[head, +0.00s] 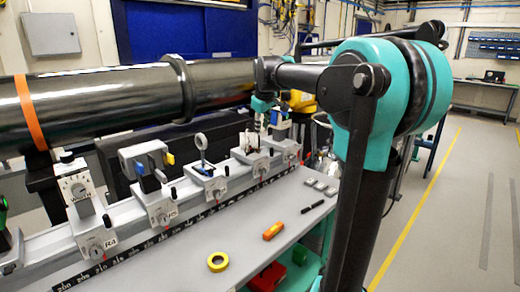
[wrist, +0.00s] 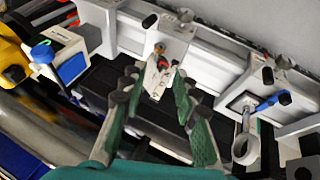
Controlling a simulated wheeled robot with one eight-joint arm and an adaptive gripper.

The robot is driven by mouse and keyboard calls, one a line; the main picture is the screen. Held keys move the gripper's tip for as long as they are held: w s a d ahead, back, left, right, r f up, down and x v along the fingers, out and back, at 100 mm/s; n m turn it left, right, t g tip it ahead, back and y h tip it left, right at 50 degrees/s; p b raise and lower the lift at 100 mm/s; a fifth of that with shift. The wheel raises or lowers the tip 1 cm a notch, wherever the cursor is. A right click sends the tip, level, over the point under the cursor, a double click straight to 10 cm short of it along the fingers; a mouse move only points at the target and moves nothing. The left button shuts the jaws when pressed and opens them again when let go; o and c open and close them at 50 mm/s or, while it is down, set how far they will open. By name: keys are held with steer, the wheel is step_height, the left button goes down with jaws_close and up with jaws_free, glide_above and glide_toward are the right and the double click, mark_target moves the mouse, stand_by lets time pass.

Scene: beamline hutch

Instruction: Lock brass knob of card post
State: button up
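The card post stands on a grey rail carriage (head: 250,156) toward the far end of the bench rail. In the wrist view its pale card (wrist: 155,82), with a small red mark, sits between my fingers. A small brass-coloured knob (wrist: 160,48) shows just beyond the fingertips, near the carriage (wrist: 158,32). My gripper (wrist: 156,76) is open, with teal fingers on either side of the card. I cannot tell whether either finger touches it. In the head view my gripper hangs above the post, small and partly lost against the background.
A ring holder (head: 201,142) stands on the neighbouring carriage; its ring (wrist: 246,148) is right of my fingers. A blue-faced box (wrist: 70,65) is to the left. A long dark tube (head: 110,98) runs behind the rail. Yellow tape (head: 217,262) and an orange tool (head: 273,230) lie in front.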

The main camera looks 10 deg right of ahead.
mark_target(260, 151)
steer(key=x, duration=1.4)
jaws_close()
